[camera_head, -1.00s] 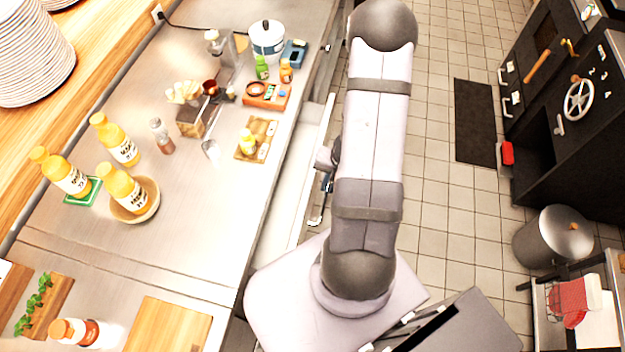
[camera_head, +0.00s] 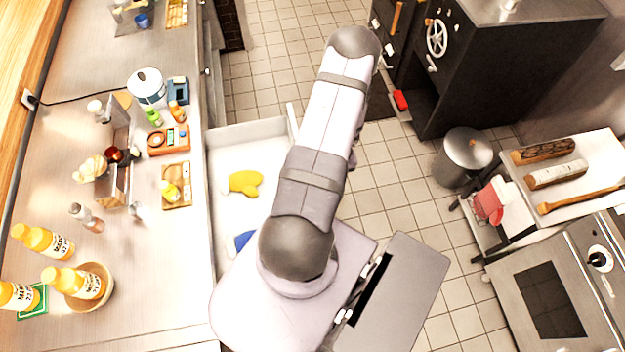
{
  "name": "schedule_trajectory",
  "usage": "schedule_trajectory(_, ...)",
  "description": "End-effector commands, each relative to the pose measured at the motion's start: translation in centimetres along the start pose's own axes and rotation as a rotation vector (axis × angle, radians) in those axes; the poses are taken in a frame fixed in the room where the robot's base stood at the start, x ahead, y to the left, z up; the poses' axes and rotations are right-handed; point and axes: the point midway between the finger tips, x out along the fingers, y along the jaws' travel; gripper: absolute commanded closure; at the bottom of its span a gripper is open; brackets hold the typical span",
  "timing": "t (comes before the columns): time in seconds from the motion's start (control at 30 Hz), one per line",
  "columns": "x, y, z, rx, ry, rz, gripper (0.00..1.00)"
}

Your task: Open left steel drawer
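A steel drawer (camera_head: 222,160) stands pulled out from the steel counter on the left. A yellow oven mitt (camera_head: 243,182) lies inside it, and a blue item (camera_head: 240,241) lies nearer, partly covered by my arm. The drawer's front edge (camera_head: 292,118) shows at its far right corner; the rest of the front is hidden behind my arm. My arm reaches up and away over the drawer's right side. My gripper is not visible, hidden behind or below the arm, so I cannot see whether it touches the drawer's handle.
The counter (camera_head: 80,160) holds a pot (camera_head: 147,86), bottles, an orange tray (camera_head: 168,141) and a wooden board (camera_head: 177,186). A metal bin (camera_head: 463,160) and a side table (camera_head: 570,170) stand to the right. Tiled floor (camera_head: 400,205) lies free between them and my arm.

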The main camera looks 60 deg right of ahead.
Motion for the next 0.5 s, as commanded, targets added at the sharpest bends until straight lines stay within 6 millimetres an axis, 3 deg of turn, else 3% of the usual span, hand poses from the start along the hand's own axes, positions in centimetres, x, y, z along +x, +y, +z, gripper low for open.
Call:
schedule_trajectory(0.43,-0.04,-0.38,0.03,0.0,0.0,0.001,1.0)
schedule_trajectory(0.47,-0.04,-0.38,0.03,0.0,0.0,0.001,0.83)
schedule_trajectory(0.5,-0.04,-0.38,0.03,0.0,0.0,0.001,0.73)
